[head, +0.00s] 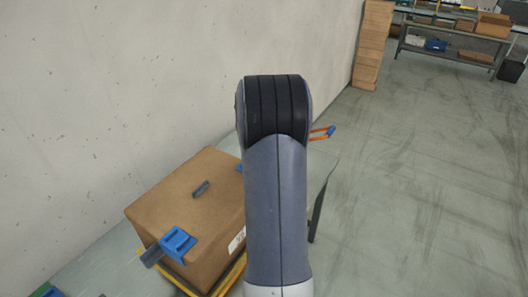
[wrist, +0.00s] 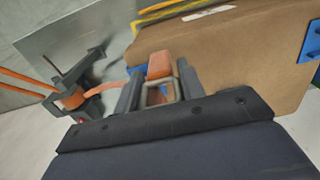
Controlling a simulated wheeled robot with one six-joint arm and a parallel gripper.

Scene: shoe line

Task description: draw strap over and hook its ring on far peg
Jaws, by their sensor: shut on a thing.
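My gripper (wrist: 158,88) is shut on the end of an orange strap (wrist: 160,65), with a grey ring (wrist: 160,93) between its fingers. The strap runs left to a dark bracket (wrist: 72,98) on a grey surface. The brown box (head: 190,205) is left of my arm and also fills the right of the wrist view (wrist: 235,60). I cannot tell which part is the far peg.
A blue corner piece (head: 177,243) sits on the box's near edge, with a dark bar (head: 152,256) beside it. A concrete wall (head: 120,90) stands at left. The floor (head: 430,170) at right is clear.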

